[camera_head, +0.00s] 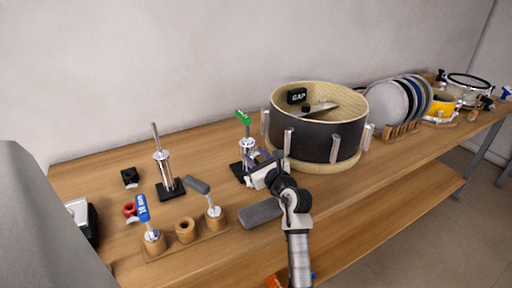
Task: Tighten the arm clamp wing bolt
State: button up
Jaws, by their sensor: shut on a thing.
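A chrome stand (247,150) with a green-tagged top (243,117) stands upright on a black base, left of the large drum. My gripper (259,161) is at the right side of this stand, at mid-height. Its jaws are shut on a small part there, which looks to be the arm clamp wing bolt. The jaws and my wrist hide most of that part, so its turn angle cannot be told. A second chrome stand (164,165) with a bare rod stands on another black base farther left, apart from my gripper.
A black drum shell (318,138) stands close right of my gripper, with a "GAP" block inside. A wooden holder (186,245) with a blue-tagged tool and a grey-headed mallet is at front left. Discs stand in a rack (402,132) beyond the drum.

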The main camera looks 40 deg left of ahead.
jog(key=shift+r+m+p, duration=0.2)
jog(key=shift+m+p, duration=0.7)
jog(key=shift+p, duration=0.35)
jog(key=shift+f, duration=0.2)
jog(key=o, duration=1)
jog(key=shift+d, duration=0.1)
jog(key=b+v, duration=0.3)
jog(key=v, duration=1)
jog(key=shift+s+d+f, duration=0.1)
jog(key=shift+s+d, duration=0.1)
jog(key=shift+d, duration=0.15)
